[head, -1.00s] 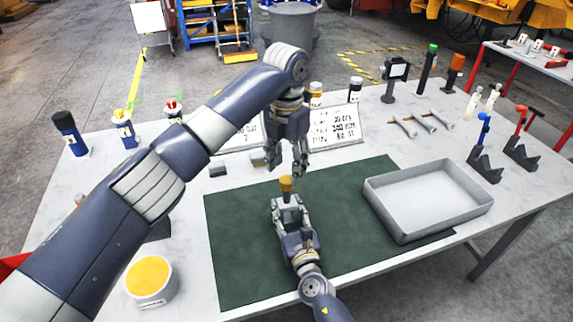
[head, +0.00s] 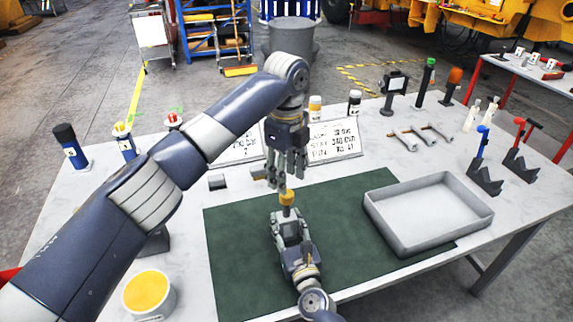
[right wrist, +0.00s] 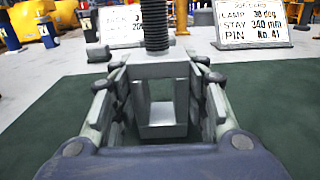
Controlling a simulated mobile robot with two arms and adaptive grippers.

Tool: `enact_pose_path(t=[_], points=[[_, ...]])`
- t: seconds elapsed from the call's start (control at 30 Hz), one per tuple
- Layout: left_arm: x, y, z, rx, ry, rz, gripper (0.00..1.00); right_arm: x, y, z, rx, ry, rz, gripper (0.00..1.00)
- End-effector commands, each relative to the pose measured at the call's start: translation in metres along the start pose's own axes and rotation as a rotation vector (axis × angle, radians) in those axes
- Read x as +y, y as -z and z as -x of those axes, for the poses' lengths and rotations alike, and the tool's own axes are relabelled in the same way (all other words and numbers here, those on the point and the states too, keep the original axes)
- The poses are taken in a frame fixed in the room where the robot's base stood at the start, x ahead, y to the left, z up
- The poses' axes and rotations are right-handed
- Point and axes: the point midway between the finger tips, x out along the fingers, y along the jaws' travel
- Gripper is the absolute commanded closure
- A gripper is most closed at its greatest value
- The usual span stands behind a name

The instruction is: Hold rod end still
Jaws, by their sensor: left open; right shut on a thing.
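The rod end is a grey metal fork (right wrist: 160,118) with a threaded shank (right wrist: 155,25) standing upright from it in the right wrist view. My right gripper (right wrist: 160,105) is shut on the fork, with its fingers on both sides. In the head view my right gripper (head: 288,228) is low over the green mat, pointing away from me. A yellow-brown piece (head: 287,197) shows at the top of the shank. My left gripper (head: 279,182) is open, fingers pointing down, just above and beside this piece. Whether they touch cannot be told.
The green mat (head: 235,265) lies under the right gripper. A grey tray (head: 385,225) stands at its right. Printed signs (head: 336,138) stand behind, and a yellow-topped pot (head: 150,292) is at the front left. A small dark block (head: 217,182) lies left of the grippers.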

Motion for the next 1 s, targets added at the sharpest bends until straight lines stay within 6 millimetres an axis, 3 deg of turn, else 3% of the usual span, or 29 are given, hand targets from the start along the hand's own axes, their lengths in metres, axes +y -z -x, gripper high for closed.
enact_pose_path(t=[1.0], points=[[0.0,0.0,0.015,0.0,0.0,1.89,0.55,0.0,0.0,0.0,0.0,0.0,0.0,1.0]])
